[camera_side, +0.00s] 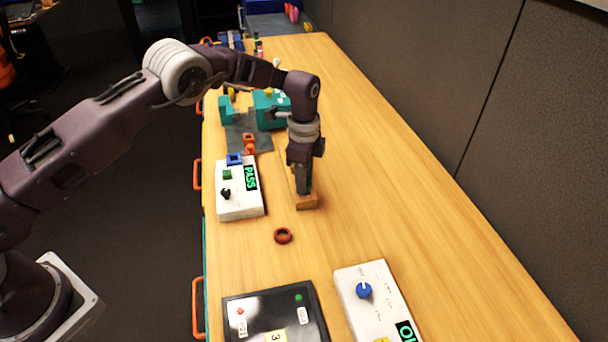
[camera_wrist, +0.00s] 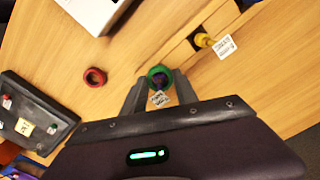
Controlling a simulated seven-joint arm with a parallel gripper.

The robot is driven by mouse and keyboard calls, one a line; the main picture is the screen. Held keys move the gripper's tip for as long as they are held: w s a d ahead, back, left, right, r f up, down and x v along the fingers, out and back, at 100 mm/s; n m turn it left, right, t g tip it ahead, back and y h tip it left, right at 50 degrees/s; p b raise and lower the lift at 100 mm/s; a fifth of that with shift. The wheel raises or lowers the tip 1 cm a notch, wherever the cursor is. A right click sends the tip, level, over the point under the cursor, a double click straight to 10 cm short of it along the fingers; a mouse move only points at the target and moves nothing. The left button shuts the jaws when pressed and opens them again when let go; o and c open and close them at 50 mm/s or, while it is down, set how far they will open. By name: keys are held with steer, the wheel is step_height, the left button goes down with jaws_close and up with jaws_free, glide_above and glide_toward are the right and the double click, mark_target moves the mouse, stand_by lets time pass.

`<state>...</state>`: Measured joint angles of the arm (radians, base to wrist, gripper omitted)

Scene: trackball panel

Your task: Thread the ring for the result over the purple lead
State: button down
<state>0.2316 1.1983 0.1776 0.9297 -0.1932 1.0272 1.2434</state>
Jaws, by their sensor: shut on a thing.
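My gripper (camera_wrist: 157,94) is shut on a green ring (camera_wrist: 153,71). In the wrist view a dark purple lead end (camera_wrist: 160,80) shows inside the ring's opening, with a white tag (camera_wrist: 159,99) just below it. I cannot tell how far the ring is down over the lead. In the side view my gripper (camera_side: 303,188) points down at a wooden block (camera_side: 307,202), and its fingers hide the ring and the lead. A red ring (camera_side: 283,236) lies flat on the table, apart from the gripper; it also shows in the wrist view (camera_wrist: 95,77). A white tester (camera_side: 240,205) reads PASS in green.
A yellow lead (camera_wrist: 203,40) with a white tag (camera_wrist: 224,47) is beside my gripper. A black button panel (camera_side: 262,326) and a white box with a blue knob (camera_side: 364,290) stand at the front. Teal fixtures (camera_side: 268,105) stand behind. The table's right side is clear.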

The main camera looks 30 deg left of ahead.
steer(key=shift+c, duration=2.3)
jaws_free()
steer(key=shift+r, duration=5.95)
